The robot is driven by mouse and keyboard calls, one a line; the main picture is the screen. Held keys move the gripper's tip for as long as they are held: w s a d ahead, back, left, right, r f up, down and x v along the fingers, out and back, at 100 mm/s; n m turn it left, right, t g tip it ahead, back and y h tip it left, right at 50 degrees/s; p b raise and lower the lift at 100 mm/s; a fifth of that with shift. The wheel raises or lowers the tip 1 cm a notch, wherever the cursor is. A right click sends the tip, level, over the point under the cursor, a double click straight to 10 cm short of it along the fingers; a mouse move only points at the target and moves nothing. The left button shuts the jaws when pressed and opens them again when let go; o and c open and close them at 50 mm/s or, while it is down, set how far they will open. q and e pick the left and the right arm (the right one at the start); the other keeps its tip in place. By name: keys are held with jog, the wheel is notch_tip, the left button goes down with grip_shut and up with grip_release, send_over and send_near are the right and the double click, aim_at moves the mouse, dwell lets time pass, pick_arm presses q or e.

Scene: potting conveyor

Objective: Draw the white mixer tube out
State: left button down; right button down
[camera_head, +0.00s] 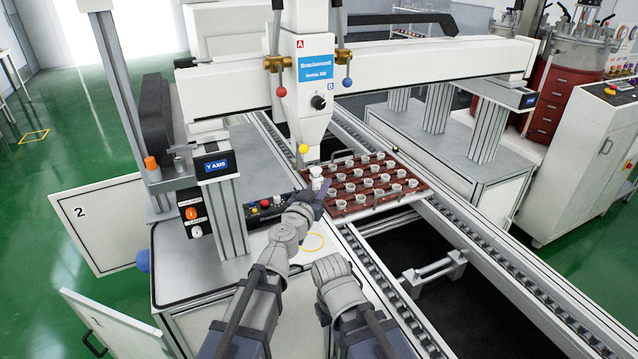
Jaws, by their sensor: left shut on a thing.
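The white mixer tube (316,171) shows as a small white piece just below the tip of the white dispensing head (312,95). My left gripper (317,191) is at the tube, shut on it, and its dark fingers hide the lower part. I cannot tell whether the tube still touches the head. My right arm comes up from the bottom centre, and its gripper does not show.
A brown tray (375,184) with several white cups sits on the conveyor just right of my left gripper. The conveyor rail (372,268) runs towards the front right. A grey post with a Y AXIS box (217,166) stands to the left. A yellow ring (313,242) marks the bare worktop.

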pick_arm(q)
jog(key=shift+s+d, duration=0.15)
jog(key=shift+s, duration=0.15)
dwell(0.4)
jog(key=shift+s+d, duration=0.25)
jog(key=shift+s, duration=0.4)
jog(key=shift+s+d, duration=0.25)
jog(key=shift+s, duration=0.35)
